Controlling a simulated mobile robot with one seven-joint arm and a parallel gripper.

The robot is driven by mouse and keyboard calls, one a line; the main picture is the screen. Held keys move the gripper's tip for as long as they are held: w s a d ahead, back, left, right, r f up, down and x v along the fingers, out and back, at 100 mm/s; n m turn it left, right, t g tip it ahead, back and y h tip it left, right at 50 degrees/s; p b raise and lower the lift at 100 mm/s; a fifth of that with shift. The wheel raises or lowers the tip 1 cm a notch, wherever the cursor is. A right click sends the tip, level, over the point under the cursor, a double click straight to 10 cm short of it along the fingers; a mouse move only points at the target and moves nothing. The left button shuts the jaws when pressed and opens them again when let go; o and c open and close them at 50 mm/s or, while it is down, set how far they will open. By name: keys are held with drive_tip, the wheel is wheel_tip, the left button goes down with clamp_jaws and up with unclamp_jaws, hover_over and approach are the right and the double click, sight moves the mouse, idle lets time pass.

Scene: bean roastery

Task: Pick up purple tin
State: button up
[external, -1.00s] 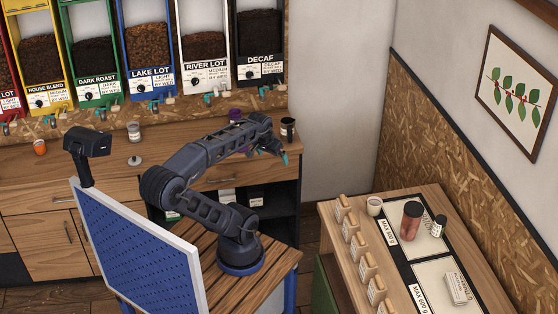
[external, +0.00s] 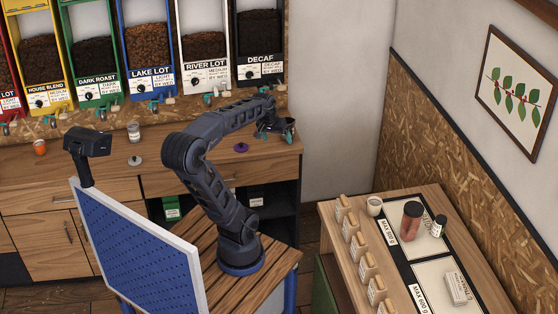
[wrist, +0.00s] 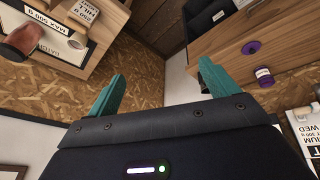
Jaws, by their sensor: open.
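The purple tin (wrist: 264,76) shows in the wrist view as a small tin with a purple top and a pale label, on the wooden counter at upper right. A flat purple lid (wrist: 251,47) lies near it; it also shows on the counter in the external view (external: 241,148). In the external view the tin is hidden behind my arm. My gripper (external: 276,132) is at the right end of the counter, beside a dark tin (external: 290,124). In the wrist view the teal fingers (wrist: 160,88) are spread with nothing between them, and the purple tin is right of them.
Bean dispensers (external: 205,50) line the wall behind the counter (external: 200,180). A white jar (external: 134,131) and an orange cup (external: 40,147) stand farther left. A side table (external: 400,285) at right holds several packets, a reddish jar (external: 411,222) and a small box (external: 458,288).

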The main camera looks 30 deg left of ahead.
drive_tip(key=w+a+f+n, duration=0.3)
drive_tip(key=w+a, duration=0.6)
drive_tip(key=w, duration=0.2)
drive_tip(key=w+a+f+n, duration=0.3)
drive_tip(key=w+a, duration=0.7)
drive_tip(key=w, duration=0.1)
drive_tip(key=shift+w+a+f+n+g+y, duration=0.25)
drive_tip(key=shift+w+a+f+n+y, duration=0.35)
drive_tip(key=shift+w+a+f, duration=3.5)
drive_tip(key=shift+w+a+f+n+g+y, duration=0.35)
drive_tip(key=shift+w+a+f+y, duration=0.65)
drive_tip(key=shift+a+f, duration=3.45)
drive_tip(key=shift+w+a+f+n+g+y, duration=0.4)
drive_tip(key=shift+w+a+f, duration=1.7)
drive_tip(key=shift+a, duration=4.85)
drive_tip(key=shift+y, duration=0.3)
drive_tip(key=shift+w+a+f, duration=0.25)
drive_tip(key=shift+w+f, duration=0.05)
drive_tip(key=shift+f, duration=0.35)
drive_tip(key=shift+w+a+f, duration=0.2)
drive_tip(key=shift+w+f, duration=0.15)
drive_tip(key=shift+f, duration=0.25)
drive_tip(key=shift+w+a+f, duration=0.25)
drive_tip(key=shift+w+f, duration=0.05)
drive_tip(key=shift+f, duration=0.35)
drive_tip(key=shift+c, duration=0.5)
drive_tip(key=c, duration=1)
